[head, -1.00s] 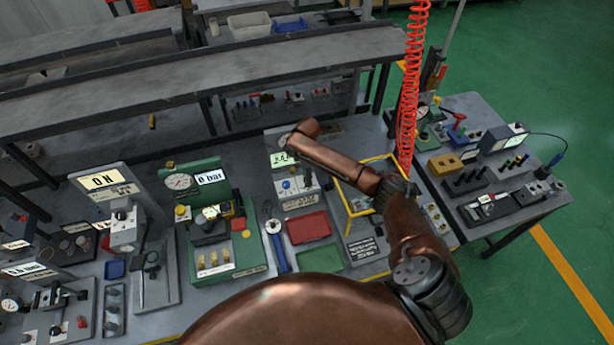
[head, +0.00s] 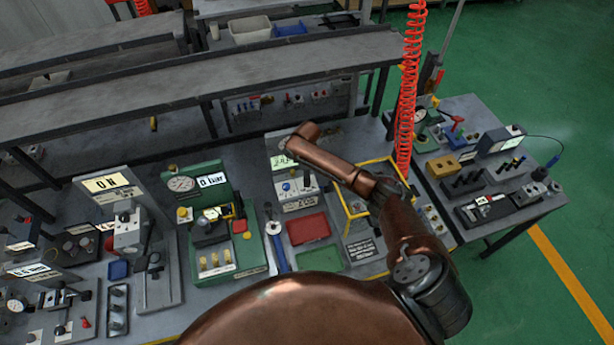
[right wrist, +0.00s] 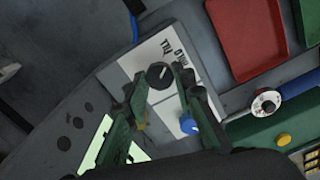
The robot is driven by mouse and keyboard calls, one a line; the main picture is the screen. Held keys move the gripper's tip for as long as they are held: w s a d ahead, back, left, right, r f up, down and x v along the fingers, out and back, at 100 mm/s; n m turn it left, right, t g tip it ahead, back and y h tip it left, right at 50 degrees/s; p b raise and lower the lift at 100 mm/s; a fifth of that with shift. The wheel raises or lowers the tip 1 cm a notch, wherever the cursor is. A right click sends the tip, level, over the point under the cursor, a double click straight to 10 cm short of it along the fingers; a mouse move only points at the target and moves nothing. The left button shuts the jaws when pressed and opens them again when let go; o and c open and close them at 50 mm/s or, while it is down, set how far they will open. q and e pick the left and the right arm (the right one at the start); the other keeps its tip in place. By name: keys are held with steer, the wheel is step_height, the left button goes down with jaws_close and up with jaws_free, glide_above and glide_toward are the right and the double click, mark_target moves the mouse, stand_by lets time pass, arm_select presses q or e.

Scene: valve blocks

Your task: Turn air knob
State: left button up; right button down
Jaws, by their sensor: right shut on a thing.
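A round black knob (right wrist: 160,75) stands on a white-labelled panel (right wrist: 133,62) in the right wrist view. My right gripper (right wrist: 168,75), with green fingers and dark tips, is shut on this knob. A blue knob (right wrist: 190,126) sits just beside the right finger; it also shows in the head view (head: 286,186). In the head view my copper right arm reaches over the unit with a lit green-white display (head: 283,162). The arm hides the fingertips and the black knob there. My left gripper is not in view.
A red tray (head: 308,228) and a green tray (head: 319,258) lie near this unit. A yellow-edged frame (head: 352,205) stands right of it, partly behind my arm. A green gauge unit (head: 210,225) stands left. A red coiled hose (head: 408,90) hangs at the right.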

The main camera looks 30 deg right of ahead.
steer(key=m+p, duration=0.3)
steer(key=shift+r, duration=0.15)
steer(key=shift+m+p, duration=1.4)
steer(key=shift+m, duration=0.5)
steer(key=shift+w, duration=0.1)
steer(key=c, duration=1.6)
jaws_free()
step_height(320, 180, up, 12)
steer(key=shift+f, duration=0.15)
